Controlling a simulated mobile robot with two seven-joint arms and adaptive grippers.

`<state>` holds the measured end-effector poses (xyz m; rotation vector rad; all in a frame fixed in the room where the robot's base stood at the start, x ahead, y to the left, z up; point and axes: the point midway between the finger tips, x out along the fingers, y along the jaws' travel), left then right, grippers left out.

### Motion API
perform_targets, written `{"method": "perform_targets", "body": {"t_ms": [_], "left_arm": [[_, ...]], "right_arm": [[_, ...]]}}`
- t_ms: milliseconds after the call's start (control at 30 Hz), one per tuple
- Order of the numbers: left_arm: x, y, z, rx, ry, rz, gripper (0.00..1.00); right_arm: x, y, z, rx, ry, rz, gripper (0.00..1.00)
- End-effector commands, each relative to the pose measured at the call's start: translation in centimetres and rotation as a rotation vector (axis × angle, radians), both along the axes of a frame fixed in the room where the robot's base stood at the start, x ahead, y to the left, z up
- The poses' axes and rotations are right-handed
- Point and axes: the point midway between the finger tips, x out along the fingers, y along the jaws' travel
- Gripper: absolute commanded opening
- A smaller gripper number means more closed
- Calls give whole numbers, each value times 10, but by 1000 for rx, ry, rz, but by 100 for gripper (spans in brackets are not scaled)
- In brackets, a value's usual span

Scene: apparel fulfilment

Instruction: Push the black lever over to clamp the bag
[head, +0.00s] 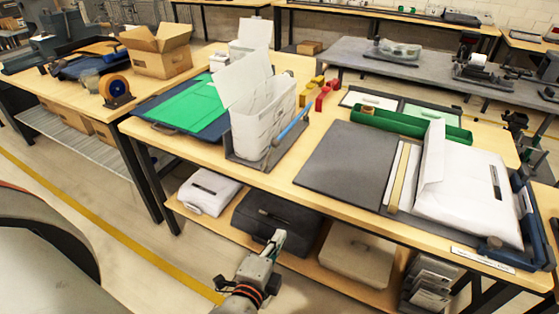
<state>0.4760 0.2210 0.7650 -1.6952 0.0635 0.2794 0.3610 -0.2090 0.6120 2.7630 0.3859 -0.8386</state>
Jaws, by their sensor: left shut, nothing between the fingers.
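A white bag (262,115) stands upright and open in a dark holder (229,138) near the middle of the long table. A thin blue bar (293,130) slants along its right side. Another white bag (470,190) lies flat at the table's right end, beside a dark blue frame (536,215). I cannot pick out a black lever with certainty. My left gripper (278,238) is shut and empty, in front of the table and lower than its top, apart from both bags. My right gripper is not in view.
A dark grey mat (347,158) lies bare between the bags. A green tray (410,123) and red and yellow blocks (326,94) are behind it. A black case (275,222) and light cases sit on the lower shelf. A cardboard box (157,50) stands on the left table.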

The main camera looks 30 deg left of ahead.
Motion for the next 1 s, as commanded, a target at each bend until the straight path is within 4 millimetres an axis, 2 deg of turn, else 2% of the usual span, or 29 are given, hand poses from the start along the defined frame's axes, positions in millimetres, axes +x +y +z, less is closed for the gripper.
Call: {"method": "perform_targets", "body": {"t_ms": [33, 200, 400, 600, 1000], "left_arm": [[6, 2, 10, 85, -32, 9, 0], [20, 9, 58, 363, -134, 55, 0], [24, 12, 99, 571, -207, 111, 0], [25, 14, 114, 639, -232, 136, 0], [29, 15, 116, 639, -234, 136, 0]], "right_arm": [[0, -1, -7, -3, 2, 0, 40], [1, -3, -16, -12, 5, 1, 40], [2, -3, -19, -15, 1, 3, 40], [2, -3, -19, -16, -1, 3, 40], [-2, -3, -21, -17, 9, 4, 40]]}}
